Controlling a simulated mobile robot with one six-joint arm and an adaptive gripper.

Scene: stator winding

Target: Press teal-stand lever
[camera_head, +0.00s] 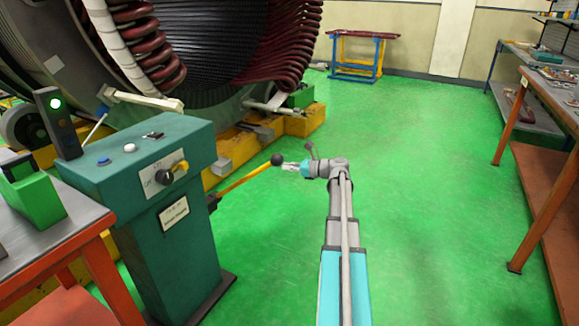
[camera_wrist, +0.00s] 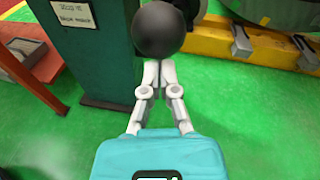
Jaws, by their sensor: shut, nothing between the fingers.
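The teal stand (camera_head: 172,230) is a control pedestal at the left of the head view. Its yellow lever (camera_head: 240,181) slants up to the right from the stand's side and ends in a black ball knob (camera_head: 277,160). My gripper (camera_head: 287,166) is shut and empty, its fingertips right by the knob. In the wrist view the knob (camera_wrist: 160,30) appears just beyond the tips of my gripper (camera_wrist: 157,66) and covers the lever's rod. I cannot tell whether the fingertips touch it. The stand's base also shows in the wrist view (camera_wrist: 108,60).
The large stator (camera_head: 215,45) stands behind. Orange-legged benches (camera_head: 535,175) line the right. Green floor between is clear.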

